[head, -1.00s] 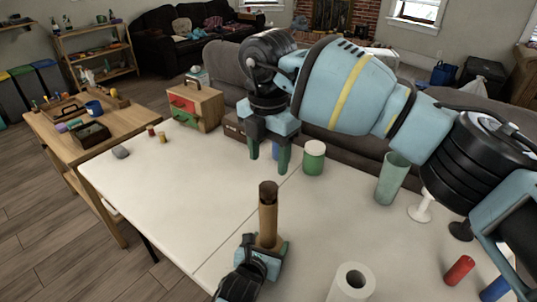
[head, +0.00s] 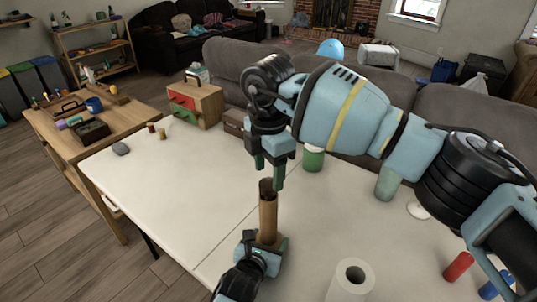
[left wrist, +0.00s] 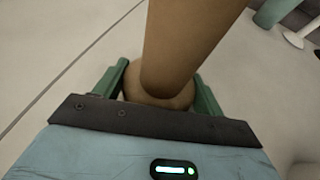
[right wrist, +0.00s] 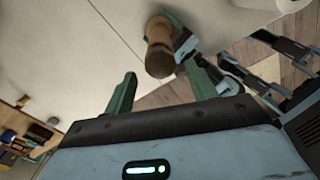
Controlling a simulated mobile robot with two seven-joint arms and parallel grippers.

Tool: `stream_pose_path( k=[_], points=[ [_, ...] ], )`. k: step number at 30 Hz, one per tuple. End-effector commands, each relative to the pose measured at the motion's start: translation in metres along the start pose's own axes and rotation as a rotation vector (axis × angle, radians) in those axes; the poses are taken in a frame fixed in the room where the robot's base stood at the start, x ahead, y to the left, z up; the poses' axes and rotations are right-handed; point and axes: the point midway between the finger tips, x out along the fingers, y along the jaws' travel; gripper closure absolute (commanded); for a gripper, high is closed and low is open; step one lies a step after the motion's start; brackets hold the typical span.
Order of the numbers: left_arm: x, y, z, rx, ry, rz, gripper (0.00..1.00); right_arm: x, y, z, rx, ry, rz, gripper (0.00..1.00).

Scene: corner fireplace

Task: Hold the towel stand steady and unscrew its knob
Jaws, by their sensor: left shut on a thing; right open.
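The towel stand, a brown wooden post (head: 267,218), stands upright on the white table, with a darker knob (head: 267,188) on top. My left gripper (head: 264,246) is shut on the stand low down. In the left wrist view the post (left wrist: 185,40) rises past the fingers and its lower end sits between them. My right gripper (head: 270,178) is open, fingers pointing down, just above and behind the knob. In the right wrist view the knob (right wrist: 160,58) lies just beyond and between the open fingertips; no contact shows.
A white paper roll (head: 351,281) stands at the front right. Red (head: 458,267) and blue (head: 495,286) cylinders are farther right. A green-and-white jar (head: 313,159) and a green cup (head: 389,183) stand behind.

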Motion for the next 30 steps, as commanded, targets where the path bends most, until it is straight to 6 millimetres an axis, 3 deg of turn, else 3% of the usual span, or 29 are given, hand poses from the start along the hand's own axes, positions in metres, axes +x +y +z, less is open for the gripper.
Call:
stream_pose_path(
  k=[9,19,30],
  points=[
    [0.0,0.0,0.0,0.0,0.0,0.0,0.94,0.031,0.0,0.0,0.0,0.001,0.0,0.44],
    [0.0,0.0,0.0,0.0,0.0,0.0,0.94,0.034,0.0,0.0,0.0,0.001,0.001,0.44],
    [0.0,0.0,0.0,0.0,0.0,0.0,0.94,0.034,0.0,0.0,0.0,0.001,0.001,0.89]
  ],
)
